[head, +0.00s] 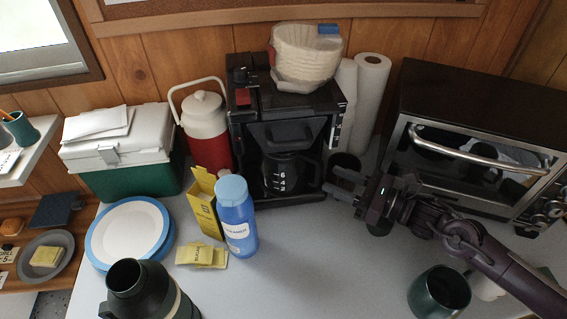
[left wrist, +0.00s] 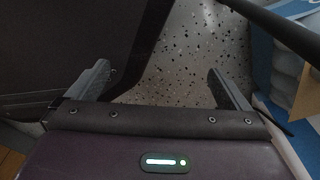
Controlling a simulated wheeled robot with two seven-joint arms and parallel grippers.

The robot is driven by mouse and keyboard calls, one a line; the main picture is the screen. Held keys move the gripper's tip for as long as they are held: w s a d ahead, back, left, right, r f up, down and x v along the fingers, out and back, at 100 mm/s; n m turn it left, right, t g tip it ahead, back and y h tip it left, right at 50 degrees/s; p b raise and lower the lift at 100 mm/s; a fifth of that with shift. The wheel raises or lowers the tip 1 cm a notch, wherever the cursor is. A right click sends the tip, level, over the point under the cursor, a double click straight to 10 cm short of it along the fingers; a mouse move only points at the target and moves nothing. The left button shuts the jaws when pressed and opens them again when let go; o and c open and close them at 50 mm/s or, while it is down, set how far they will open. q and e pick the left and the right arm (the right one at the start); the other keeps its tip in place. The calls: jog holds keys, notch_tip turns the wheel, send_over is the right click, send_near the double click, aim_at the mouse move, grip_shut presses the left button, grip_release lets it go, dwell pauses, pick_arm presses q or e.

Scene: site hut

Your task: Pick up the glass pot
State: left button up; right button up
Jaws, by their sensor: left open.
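The glass pot (head: 284,173) sits inside the black coffee maker (head: 240,125), upright on its base. It looks dark, with white level marks on its front and a black handle on its right side. My right gripper (head: 329,178) is just right of the pot's handle, fingers pointing left toward it. Its two fingers are apart with a gap between them, and I cannot tell whether they touch the handle. My left gripper (left wrist: 158,70) shows only in the left wrist view, open and empty above a speckled floor, away from the pot.
A blue creamer bottle (head: 237,215) and a yellow box (head: 205,204) stand in front left of the coffee maker. A toaster oven (head: 440,90) is at right, paper towel rolls (head: 370,90) behind. A green mug (head: 439,293) stands front right. The front middle counter is clear.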

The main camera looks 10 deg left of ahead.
aim_at(321, 174)
jog(key=p+x, duration=0.1)
jog(key=x, duration=0.4)
jog(key=shift+s, duration=0.15)
jog(key=shift+a, duration=0.25)
pick_arm(q)
jog(key=s, duration=0.3)
jog(key=shift+s+a, duration=0.3)
jog(key=shift+a, duration=0.1)
pick_arm(e)
jog(key=shift+c, duration=0.3)
grip_shut()
jog(key=shift+r, duration=0.1)
